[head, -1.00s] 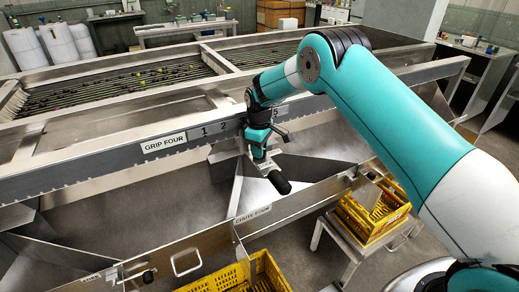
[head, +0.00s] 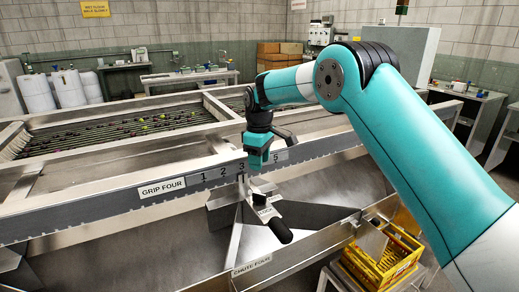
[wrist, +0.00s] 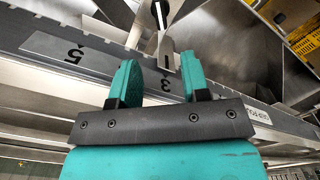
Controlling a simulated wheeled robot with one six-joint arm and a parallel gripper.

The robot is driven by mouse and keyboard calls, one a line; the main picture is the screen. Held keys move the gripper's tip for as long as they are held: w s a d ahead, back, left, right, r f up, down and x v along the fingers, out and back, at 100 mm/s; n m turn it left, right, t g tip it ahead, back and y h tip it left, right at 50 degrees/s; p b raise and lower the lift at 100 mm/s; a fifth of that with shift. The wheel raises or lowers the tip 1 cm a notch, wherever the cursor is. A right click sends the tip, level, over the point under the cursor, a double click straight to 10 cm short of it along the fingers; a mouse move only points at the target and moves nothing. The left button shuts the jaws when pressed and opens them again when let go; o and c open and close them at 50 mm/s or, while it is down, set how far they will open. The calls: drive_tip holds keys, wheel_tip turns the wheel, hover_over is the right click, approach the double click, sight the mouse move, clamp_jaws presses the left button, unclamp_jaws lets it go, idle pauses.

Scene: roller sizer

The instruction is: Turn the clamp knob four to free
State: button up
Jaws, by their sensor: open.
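The clamp at grip four hangs below the front rail in the head view. Its black handle (head: 280,231), which I take for the clamp knob, points down and right. A pale plate (head: 266,210) with small lettering sits just above it; I cannot read it surely. My gripper (head: 258,164) is above the handle, apart from it, in front of the rail. In the wrist view my gripper (wrist: 158,75) is open, its teal fingers apart with nothing held. Beyond them, a pale bar and a dark part of the clamp (wrist: 160,12) show near the top edge.
The rail carries a "GRIP FOUR" label (head: 163,188) and a number scale (head: 222,173). The chute four panel (head: 253,265) lies below, in front of the sloped metal plates. A yellow crate (head: 378,275) stands at lower right. Rollers holding small fruit lie behind the rail.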

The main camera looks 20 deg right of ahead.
drive_tip(key=shift+r, duration=2.3)
